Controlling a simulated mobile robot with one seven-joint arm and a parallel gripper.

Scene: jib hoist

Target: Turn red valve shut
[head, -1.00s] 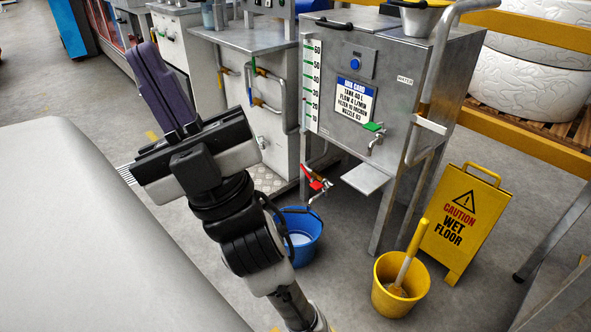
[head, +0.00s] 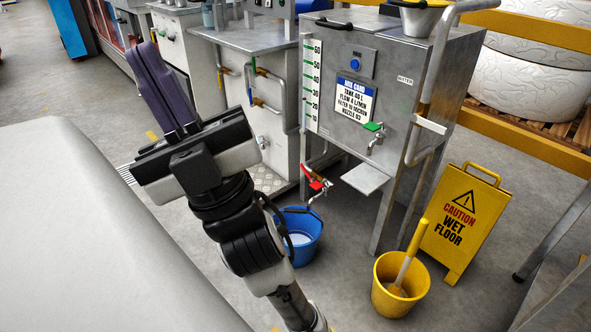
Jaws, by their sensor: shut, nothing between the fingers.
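The red valve (head: 312,176) is a tap with a red lever at the lower left of the steel tank (head: 335,85). Its spout hangs over a blue bucket (head: 309,248) on the floor, which has pale liquid in it. The lever slants down to the right; I cannot tell how far the valve is open. My gripper (head: 157,75) is at the left, raised, with its purple fingers pointing up and together. It is shut and empty, well apart from the red valve. My wrist and forearm stand left of the blue bucket.
A green-handled tap (head: 375,130) is on the tank's front, above a small steel shelf (head: 365,178). A yellow bucket (head: 399,286) with a brush and a yellow wet floor sign (head: 461,223) stand at the right.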

